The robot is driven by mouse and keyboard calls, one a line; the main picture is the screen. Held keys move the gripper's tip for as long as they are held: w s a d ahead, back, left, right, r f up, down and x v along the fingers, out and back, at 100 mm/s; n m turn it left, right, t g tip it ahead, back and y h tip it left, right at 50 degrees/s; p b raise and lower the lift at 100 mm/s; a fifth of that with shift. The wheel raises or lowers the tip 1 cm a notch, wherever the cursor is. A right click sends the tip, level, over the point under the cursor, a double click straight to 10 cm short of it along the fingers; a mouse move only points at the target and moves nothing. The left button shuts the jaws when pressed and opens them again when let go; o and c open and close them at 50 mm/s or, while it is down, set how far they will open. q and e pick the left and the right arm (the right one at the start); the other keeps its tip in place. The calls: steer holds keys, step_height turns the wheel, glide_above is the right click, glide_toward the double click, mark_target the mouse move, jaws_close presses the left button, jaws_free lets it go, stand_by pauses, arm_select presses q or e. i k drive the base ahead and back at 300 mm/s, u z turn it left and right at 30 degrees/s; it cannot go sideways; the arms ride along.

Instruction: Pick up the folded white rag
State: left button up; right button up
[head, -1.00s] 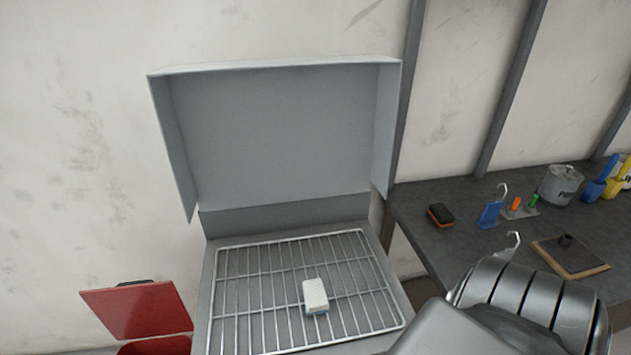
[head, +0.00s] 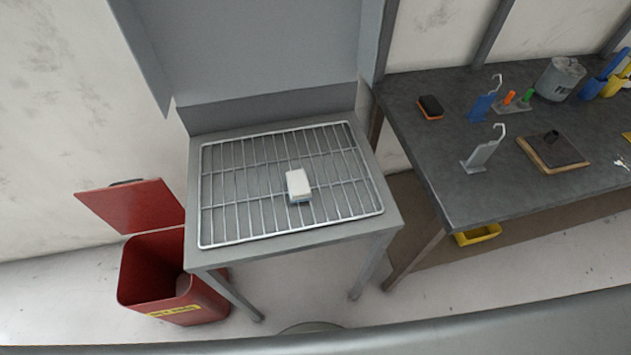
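A small white block with a bluish lower edge (head: 298,185) lies on the wire rack (head: 226,243) of the grey parts washer stand (head: 295,255). It is the only white cloth-like thing I see, but I cannot tell whether it is a folded rag or a sponge. It lies near the middle of the rack with nothing touching its top. Neither of my grippers shows in the head view.
A red bin (head: 140,262) with its lid (head: 132,207) open stands at left. The dark workbench (head: 470,205) at right holds a black-and-orange block (head: 430,106), a blue hook stand (head: 484,105), a grey hook stand (head: 483,152), a tin (head: 558,78) and a framed board (head: 553,150).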

mark_target(298, 185)
steer(key=u, duration=2.5)
steer(key=k, duration=1.65)
steer(key=z, duration=2.3)
